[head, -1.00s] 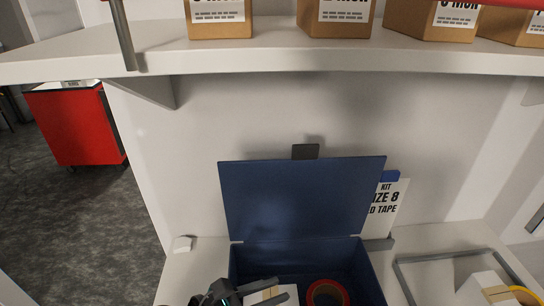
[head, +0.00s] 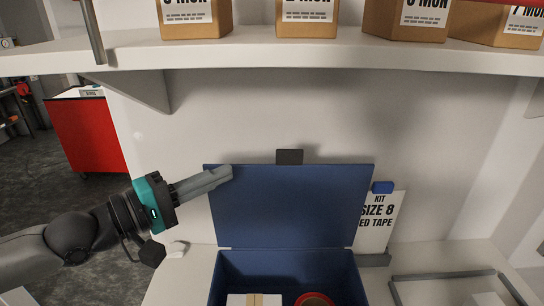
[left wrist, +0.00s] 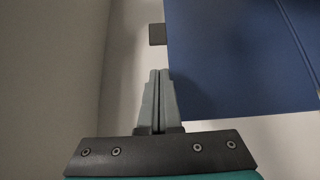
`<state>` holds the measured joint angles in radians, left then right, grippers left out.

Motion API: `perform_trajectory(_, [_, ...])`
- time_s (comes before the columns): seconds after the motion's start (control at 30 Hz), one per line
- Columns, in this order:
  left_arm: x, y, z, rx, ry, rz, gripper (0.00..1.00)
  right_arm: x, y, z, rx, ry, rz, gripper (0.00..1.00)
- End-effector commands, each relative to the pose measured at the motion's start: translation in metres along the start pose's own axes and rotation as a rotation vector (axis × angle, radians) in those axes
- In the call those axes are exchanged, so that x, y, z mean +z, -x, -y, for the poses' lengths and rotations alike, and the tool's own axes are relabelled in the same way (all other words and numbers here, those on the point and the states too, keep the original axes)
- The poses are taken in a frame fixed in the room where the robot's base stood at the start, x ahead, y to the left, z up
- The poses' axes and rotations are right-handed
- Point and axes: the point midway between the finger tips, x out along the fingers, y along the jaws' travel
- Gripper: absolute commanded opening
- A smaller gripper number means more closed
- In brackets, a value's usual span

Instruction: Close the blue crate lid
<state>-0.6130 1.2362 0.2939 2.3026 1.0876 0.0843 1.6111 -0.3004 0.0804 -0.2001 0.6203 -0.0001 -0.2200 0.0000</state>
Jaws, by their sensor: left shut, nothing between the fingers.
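The blue crate (head: 237,273) stands on the bench with its blue lid (head: 290,208) raised upright against the back wall. In the left wrist view the lid (left wrist: 235,65) fills the upper right. My left gripper (head: 228,174) is shut and empty at the lid's upper left corner. In the left wrist view its fingertips (left wrist: 159,74) are close to the lid's edge; I cannot tell whether they touch it. Inside the crate are a white box with a tan strip (head: 254,299) and a red tape roll (head: 315,299). My right gripper is not in view.
A dark tab (head: 289,157) shows just above the lid's top edge. A kit sign (head: 378,222) stands right of the lid. A grey frame (head: 455,276) lies on the bench at right. A shelf (head: 290,58) with cardboard boxes (head: 308,17) hangs above.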

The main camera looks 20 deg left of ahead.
Motion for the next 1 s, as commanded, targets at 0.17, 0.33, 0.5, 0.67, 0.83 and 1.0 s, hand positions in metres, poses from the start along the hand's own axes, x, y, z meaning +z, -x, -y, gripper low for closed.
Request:
perform_trajectory(0.17, [0.004, -0.003, -0.007, 0.014, -0.036, 0.016, 0.00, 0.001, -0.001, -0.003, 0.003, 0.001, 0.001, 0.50])
perform_trajectory(0.33, [0.002, -0.007, -0.007, 0.016, -0.034, 0.010, 0.00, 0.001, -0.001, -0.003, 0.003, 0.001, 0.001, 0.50])
perform_trajectory(0.5, [0.001, -0.013, -0.007, 0.016, -0.033, 0.008, 0.00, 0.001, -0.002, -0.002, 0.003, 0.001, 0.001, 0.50])
perform_trajectory(0.67, [0.002, -0.020, -0.007, 0.015, -0.032, 0.010, 0.00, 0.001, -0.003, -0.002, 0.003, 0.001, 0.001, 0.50])
perform_trajectory(0.83, [0.004, -0.028, -0.008, 0.016, -0.031, 0.015, 0.00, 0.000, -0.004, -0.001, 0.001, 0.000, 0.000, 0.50])
perform_trajectory(1.0, [0.002, -0.037, -0.008, 0.017, -0.030, 0.010, 0.00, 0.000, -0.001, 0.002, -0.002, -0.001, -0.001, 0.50])
